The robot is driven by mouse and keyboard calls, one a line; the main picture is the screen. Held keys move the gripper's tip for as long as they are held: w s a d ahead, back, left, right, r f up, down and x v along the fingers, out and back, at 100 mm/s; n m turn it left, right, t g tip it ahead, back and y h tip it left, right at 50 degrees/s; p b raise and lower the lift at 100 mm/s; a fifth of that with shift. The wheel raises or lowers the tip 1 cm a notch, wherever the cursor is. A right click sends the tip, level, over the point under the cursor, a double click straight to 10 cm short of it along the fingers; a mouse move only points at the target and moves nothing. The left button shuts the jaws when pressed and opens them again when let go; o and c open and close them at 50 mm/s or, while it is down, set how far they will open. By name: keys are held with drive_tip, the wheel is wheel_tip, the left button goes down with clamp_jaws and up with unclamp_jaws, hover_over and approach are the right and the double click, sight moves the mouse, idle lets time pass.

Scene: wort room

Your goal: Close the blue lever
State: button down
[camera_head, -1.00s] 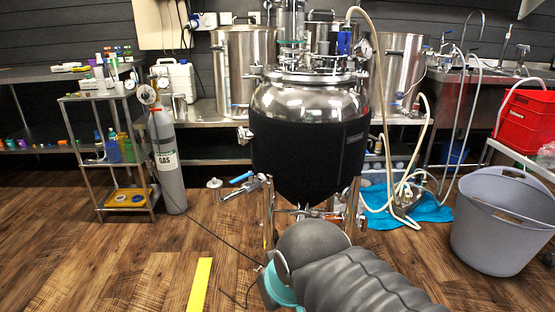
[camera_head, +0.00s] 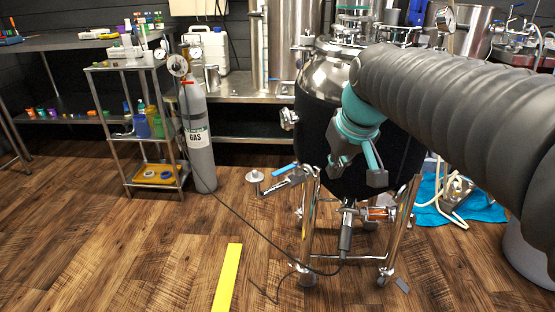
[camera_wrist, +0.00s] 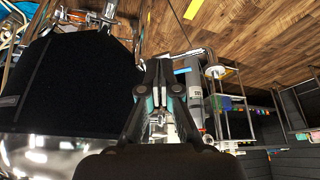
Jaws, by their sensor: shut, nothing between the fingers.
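The blue lever (camera_head: 285,168) sits on a metal valve at the left of the black-jacketed tank (camera_head: 400,160), low near its legs. It slants, with its free end to the lower left. In the wrist view the blue lever (camera_wrist: 182,71) shows just past the fingertips, slightly to the right. My gripper (camera_head: 347,178), teal and dark grey, hangs in front of the tank jacket, to the right of the lever and apart from it. In the wrist view my gripper (camera_wrist: 165,66) has its fingers together and empty.
A grey gas cylinder (camera_head: 198,140) and a wire shelf cart (camera_head: 128,125) stand to the left. A thin hose runs across the floor to the tank legs. A yellow strip (camera_head: 228,275) lies on the open wooden floor. A blue cloth (camera_head: 430,213) lies at the right.

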drive_tip(key=w+a+n, duration=0.2)
drive_tip(key=w+a, duration=0.3)
drive_tip(key=w, duration=0.5)
drive_tip(key=n+g+y+b, duration=0.1)
drive_tip(key=n+g+b, duration=0.1)
drive_tip(key=n, duration=0.1)
hover_over(285, 169)
drive_tip(key=a, duration=0.3)
wheel_tip(285, 169, down, 2)
drive_tip(key=w+x, duration=0.1)
drive_tip(key=x, duration=1)
drive_tip(key=shift+s+d+r+b, duration=0.2)
drive_tip(key=shift+s+d+b, duration=0.15)
drive_tip(key=shift+s+d, duration=0.35)
drive_tip(key=shift+s+d+r+b, duration=0.2)
drive_tip(key=shift+s+d+b, duration=0.15)
drive_tip(key=shift+s+d, duration=0.35)
